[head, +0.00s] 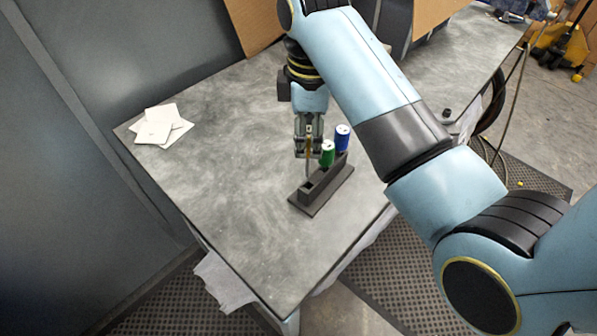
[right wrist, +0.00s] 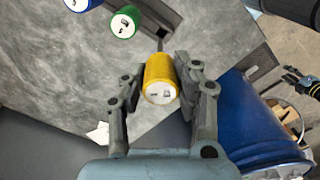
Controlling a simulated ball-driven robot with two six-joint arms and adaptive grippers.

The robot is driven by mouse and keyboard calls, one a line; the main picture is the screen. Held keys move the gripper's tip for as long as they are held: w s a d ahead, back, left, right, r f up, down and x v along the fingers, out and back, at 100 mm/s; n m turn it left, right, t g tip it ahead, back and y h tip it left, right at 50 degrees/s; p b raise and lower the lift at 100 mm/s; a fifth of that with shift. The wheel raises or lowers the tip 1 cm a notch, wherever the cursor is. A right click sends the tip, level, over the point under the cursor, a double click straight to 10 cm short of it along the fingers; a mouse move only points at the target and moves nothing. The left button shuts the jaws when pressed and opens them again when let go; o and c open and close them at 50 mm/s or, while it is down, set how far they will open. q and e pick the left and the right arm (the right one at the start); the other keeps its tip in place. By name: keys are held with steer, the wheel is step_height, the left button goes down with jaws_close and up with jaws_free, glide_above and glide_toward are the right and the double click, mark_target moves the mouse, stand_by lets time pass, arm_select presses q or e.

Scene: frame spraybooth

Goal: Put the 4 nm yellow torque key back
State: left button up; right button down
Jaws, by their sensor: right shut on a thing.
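My right gripper (head: 308,150) is shut on the yellow torque key (right wrist: 160,80) and holds it upright, cap toward the wrist. In the head view the yellow key (head: 309,142) is partly hidden by the fingers. Its thin shaft points down at the empty near end of the dark key holder (head: 322,195); I cannot tell whether the tip is inside. The green key (head: 327,153) and the blue key (head: 342,137) stand in the holder, beside the gripper. They also show at the top of the right wrist view, green (right wrist: 124,22) and blue (right wrist: 80,4). My left gripper is not in view.
The holder stands on a grey metal table (head: 220,180) near its front right edge. White sheets (head: 161,125) lie at the left corner. A small black item (head: 446,113) is at the right. A blue drum (right wrist: 260,120) shows in the right wrist view.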

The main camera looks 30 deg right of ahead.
mark_target(308, 175)
steer(key=f, duration=0.3)
steer(key=shift+s+d+f, duration=0.15)
steer(key=shift+s+f, duration=0.15)
step_height(308, 175, down, 4)
steer(key=shift+w+r+p, duration=0.15)
steer(key=shift+p, duration=0.25)
steer(key=c, duration=1.4)
jaws_free()
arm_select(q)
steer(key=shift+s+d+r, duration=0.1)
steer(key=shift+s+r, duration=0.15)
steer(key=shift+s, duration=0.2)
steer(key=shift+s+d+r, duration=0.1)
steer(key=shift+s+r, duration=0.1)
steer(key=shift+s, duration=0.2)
arm_select(e)
steer(key=o, duration=0.4)
step_height(308, 175, up, 11)
steer(key=shift+r+b, duration=0.15)
steer(key=shift+b, duration=0.25)
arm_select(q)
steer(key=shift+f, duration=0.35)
arm_select(e)
steer(key=shift+r, duration=0.4)
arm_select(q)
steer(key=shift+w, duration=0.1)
